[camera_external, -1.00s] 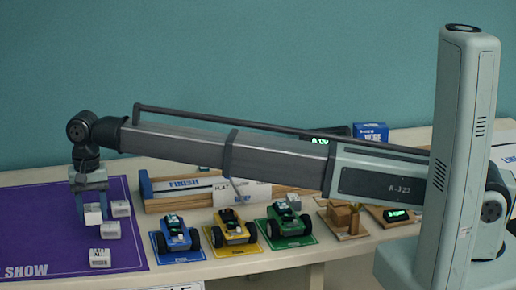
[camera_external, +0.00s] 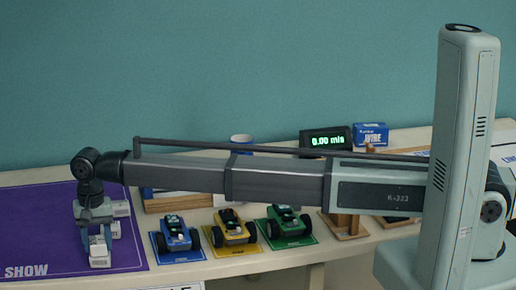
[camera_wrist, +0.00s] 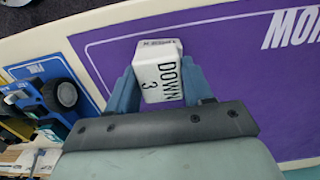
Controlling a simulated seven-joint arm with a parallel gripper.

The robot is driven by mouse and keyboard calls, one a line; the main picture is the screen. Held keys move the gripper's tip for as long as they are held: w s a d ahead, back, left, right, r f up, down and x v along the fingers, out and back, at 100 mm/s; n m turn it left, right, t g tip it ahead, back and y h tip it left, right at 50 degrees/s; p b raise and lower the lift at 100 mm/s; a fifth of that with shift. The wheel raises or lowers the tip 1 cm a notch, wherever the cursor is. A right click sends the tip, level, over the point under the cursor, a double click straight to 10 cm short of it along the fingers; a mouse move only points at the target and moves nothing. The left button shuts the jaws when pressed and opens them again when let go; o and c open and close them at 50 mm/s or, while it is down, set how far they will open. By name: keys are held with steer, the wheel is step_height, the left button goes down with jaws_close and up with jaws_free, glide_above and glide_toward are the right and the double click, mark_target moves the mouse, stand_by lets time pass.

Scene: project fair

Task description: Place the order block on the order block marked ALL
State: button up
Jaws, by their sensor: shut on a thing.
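My gripper (camera_external: 97,237) points down at the left, over the front part of the purple mat. It is shut on a white order block (camera_external: 98,245), which reads DOWN 3 in the wrist view (camera_wrist: 164,80), between the blue fingers. In the outside view the held block appears directly above or against the white order block (camera_external: 100,262) at the mat's front. I cannot tell if they touch. The lower block's lettering is mostly hidden now; the earlier frame shows dark letters that look like ALL.
Blue (camera_external: 174,235), yellow (camera_external: 233,229) and green (camera_external: 287,223) toy cars stand to the right. A lit display (camera_external: 327,141) stands at the back.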

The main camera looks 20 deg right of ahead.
mark_target(97, 240)
steer(key=shift+f, duration=0.1)
steer(key=o, duration=1)
steer(key=shift+o, duration=0.2)
step_height(97, 240, up, 12)
